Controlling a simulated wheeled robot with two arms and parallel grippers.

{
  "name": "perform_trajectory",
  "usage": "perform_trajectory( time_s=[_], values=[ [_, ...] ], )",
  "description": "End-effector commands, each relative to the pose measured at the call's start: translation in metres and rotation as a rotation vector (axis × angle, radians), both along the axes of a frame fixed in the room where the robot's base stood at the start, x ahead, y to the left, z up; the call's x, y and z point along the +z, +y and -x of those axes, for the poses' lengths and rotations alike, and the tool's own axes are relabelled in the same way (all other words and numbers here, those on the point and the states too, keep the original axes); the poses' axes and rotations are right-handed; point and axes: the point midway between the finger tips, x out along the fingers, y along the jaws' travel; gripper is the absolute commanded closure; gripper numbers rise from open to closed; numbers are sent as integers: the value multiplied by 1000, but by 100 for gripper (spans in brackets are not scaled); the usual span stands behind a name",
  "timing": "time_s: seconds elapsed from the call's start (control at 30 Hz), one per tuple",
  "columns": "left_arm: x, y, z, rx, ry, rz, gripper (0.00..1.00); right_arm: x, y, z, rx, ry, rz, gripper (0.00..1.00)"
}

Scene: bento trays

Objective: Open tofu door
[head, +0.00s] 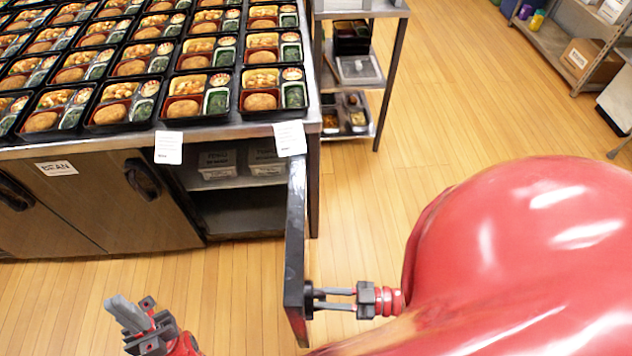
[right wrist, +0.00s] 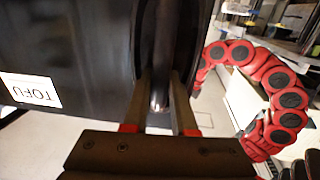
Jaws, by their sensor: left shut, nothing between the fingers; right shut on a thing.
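The tofu door (head: 294,240) stands swung out from the cabinet, seen nearly edge-on in the head view. Its dark face with an upside-down TOFU label (right wrist: 30,90) fills the left of the right wrist view. My right gripper (head: 318,300) is shut on the door's handle (right wrist: 158,50), on the door's right side in the head view. The handle runs between the two fingers in the right wrist view. The opened cabinet compartment (head: 240,210) shows a shelf with two labelled bins (head: 217,163). My left gripper (head: 125,315) is shut and empty, low at the left, apart from the cabinet.
Several bento trays (head: 130,110) cover the steel counter above the cabinet. A closed door labelled BEAN (head: 90,205) is left of the open compartment. A steel cart (head: 385,80) stands behind the open door. Wooden floor (head: 470,110) is clear beyond my red arm.

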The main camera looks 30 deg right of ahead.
Motion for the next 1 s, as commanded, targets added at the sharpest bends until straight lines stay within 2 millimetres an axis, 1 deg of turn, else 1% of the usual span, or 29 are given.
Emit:
perform_trajectory(
  time_s=[0.33, 0.37, 0.4, 0.67, 0.77, 0.87, 1.0],
  values=[
    [0, 0, 0, 0, 0, 0, 100, -1, 0, 2, 4, 1, 4, 100],
    [0, 0, 0, 0, 0, 0, 100, -1, 0, 2, 4, 1, 4, 70],
    [0, 0, 0, 0, 0, 0, 100, -1, 0, 2, 4, 1, 4, 63],
    [0, 0, 0, 0, 0, 0, 100, -1, -1, 1, 1, 0, 2, 63],
    [-1, 0, 0, 0, 0, 0, 100, -1, -6, 4, 0, 0, 3, 63],
    [-2, 0, 0, 0, 0, 0, 100, -3, -19, 12, -3, 2, 8, 63],
    [-6, 0, 0, 0, 0, 0, 100, -4, -47, 33, -2, 5, 10, 63]
  ],
)
